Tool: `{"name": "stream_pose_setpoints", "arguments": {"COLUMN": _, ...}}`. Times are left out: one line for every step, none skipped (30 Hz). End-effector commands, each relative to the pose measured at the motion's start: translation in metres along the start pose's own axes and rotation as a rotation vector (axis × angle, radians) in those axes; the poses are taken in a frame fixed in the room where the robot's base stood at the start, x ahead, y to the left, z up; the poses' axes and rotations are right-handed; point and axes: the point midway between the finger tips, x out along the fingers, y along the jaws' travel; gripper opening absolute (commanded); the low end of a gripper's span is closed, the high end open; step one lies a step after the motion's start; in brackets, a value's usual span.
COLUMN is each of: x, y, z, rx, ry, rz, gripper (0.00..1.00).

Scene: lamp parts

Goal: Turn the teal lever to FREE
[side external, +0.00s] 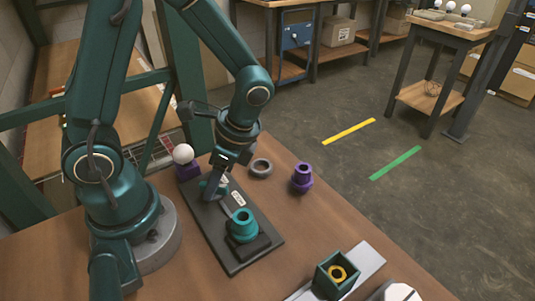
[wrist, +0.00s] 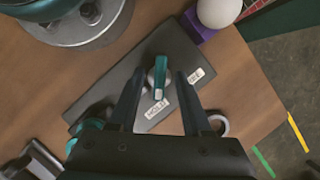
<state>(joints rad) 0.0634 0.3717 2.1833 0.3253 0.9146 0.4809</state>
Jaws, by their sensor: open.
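The teal lever (wrist: 161,75) stands on a dark grey plate (wrist: 92,97), with its pale-tipped end pointing toward the HOLD label (wrist: 157,109). The FREE label (wrist: 195,75) lies to the right of the lever in the wrist view. My gripper (wrist: 160,80) is open, one finger on each side of the lever, with visible gaps. In the side view my gripper (side external: 214,188) is low over the plate (side external: 225,243) and partly hides the lever (side external: 207,187).
A teal socket piece (side external: 243,227) stands on the plate's near end. A white bulb (side external: 183,153) on a purple base is behind the plate. A grey ring (side external: 260,167) and a purple part (side external: 302,178) lie to the right. A green box (side external: 337,274) stands near the front edge.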

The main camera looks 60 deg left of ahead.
Motion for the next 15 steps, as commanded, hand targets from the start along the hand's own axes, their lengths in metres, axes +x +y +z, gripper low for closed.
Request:
{"name": "stream_pose_setpoints", "arguments": {"x": -0.0001, "y": 0.0000, "z": 0.0000, "rx": 0.000, "ry": 0.000, "rz": 0.000, "gripper": 0.49}}
{"name": "stream_pose_setpoints", "arguments": {"x": -0.0002, "y": 0.0000, "z": 0.0000, "rx": 0.000, "ry": 0.000, "rz": 0.000, "gripper": 0.49}}
{"name": "stream_pose_setpoints", "arguments": {"x": -0.0002, "y": 0.0000, "z": 0.0000, "rx": -0.001, "ry": 0.000, "rz": 0.000, "gripper": 0.37}}
{"name": "stream_pose_setpoints", "arguments": {"x": -0.0003, "y": -0.0001, "z": 0.0000, "rx": -0.001, "ry": 0.000, "rz": 0.000, "gripper": 0.26}}
{"name": "stream_pose_setpoints", "arguments": {"x": -0.0003, "y": -0.0001, "z": 0.0000, "rx": -0.001, "ry": 0.000, "rz": 0.000, "gripper": 0.14}}
{"name": "stream_pose_setpoints", "arguments": {"x": -0.0003, "y": -0.0001, "z": -0.0001, "rx": -0.001, "ry": 0.000, "rz": 0.000, "gripper": 0.00}}
{"name": "stream_pose_setpoints", "arguments": {"x": -0.0004, "y": -0.0001, "z": -0.0001, "rx": -0.001, "ry": 0.000, "rz": 0.000, "gripper": 0.00}}
{"name": "stream_pose_setpoints", "arguments": {"x": -0.0004, "y": 0.0000, "z": -0.0001, "rx": -0.001, "ry": 0.000, "rz": 0.000, "gripper": 0.00}}
{"name": "stream_pose_setpoints", "arguments": {"x": -0.0004, "y": 0.0000, "z": -0.0001, "rx": -0.001, "ry": 0.001, "rz": 0.000, "gripper": 0.00}}
{"name": "stream_pose_setpoints", "arguments": {"x": -0.0005, "y": 0.0000, "z": -0.0001, "rx": -0.001, "ry": 0.001, "rz": 0.000, "gripper": 0.00}}
{"name": "stream_pose_setpoints", "arguments": {"x": -0.0005, "y": 0.0000, "z": -0.0001, "rx": -0.001, "ry": 0.001, "rz": 0.000, "gripper": 0.00}}
{"name": "stream_pose_setpoints", "arguments": {"x": -0.0005, "y": -0.0001, "z": -0.0001, "rx": -0.003, "ry": 0.001, "rz": 0.001, "gripper": 0.00}}
{"name": "stream_pose_setpoints", "arguments": {"x": -0.0005, "y": -0.0001, "z": -0.0001, "rx": -0.004, "ry": 0.001, "rz": 0.001, "gripper": 0.00}}
{"name": "stream_pose_setpoints", "arguments": {"x": -0.0006, "y": -0.0001, "z": -0.0001, "rx": -0.007, "ry": 0.001, "rz": 0.003, "gripper": 0.00}}
{"name": "stream_pose_setpoints", "arguments": {"x": -0.0006, "y": -0.0001, "z": -0.0001, "rx": -0.012, "ry": 0.001, "rz": 0.005, "gripper": 0.00}}
